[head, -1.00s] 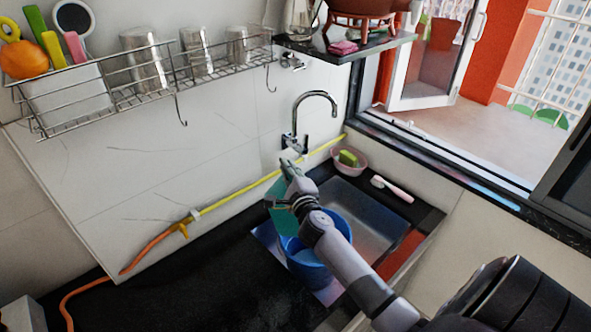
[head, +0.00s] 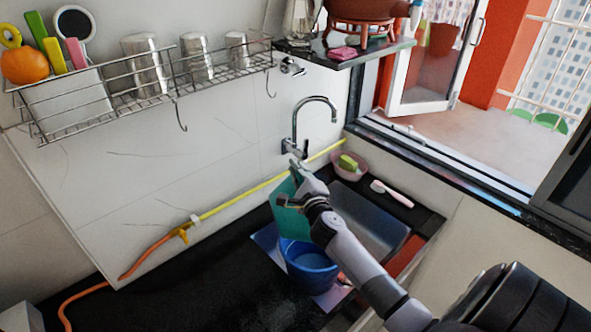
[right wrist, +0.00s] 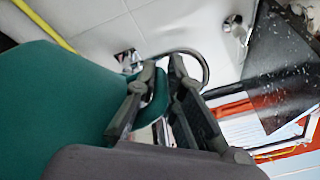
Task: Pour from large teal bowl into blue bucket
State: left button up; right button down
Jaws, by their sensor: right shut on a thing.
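The large teal bowl (head: 291,219) is above the blue bucket, tilted steeply, with its side toward the head camera. It fills the left of the right wrist view (right wrist: 60,110). My right gripper (head: 296,180) is shut on the bowl's rim; its fingers (right wrist: 158,100) show on either side of the teal edge. I cannot see the bowl's inside or any stream. My left gripper is not in view.
A curved faucet (head: 295,125) rises behind the bowl. A pink bowl with a green sponge (head: 348,162) and a pink-handled brush (head: 392,193) lie at the sink's back right. A yellow-orange hose (head: 240,197) runs along the wall. The black counter (head: 180,275) at left is clear.

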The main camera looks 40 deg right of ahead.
jog(key=shift+d, duration=0.1)
dwell(0.4)
jog(key=shift+s+d+r+m, duration=0.1)
jog(key=shift+s+d+m, duration=0.15)
jog(key=shift+d, duration=0.2)
jog(key=shift+s+d+r+m, duration=0.1)
jog(key=shift+d+m, duration=0.2)
jog(key=shift+d, duration=0.2)
jog(key=shift+s+d+m, duration=0.2)
jog(key=shift+d+m, duration=0.05)
jog(key=shift+d, duration=0.2)
jog(key=shift+a, duration=0.1)
dwell(0.6)
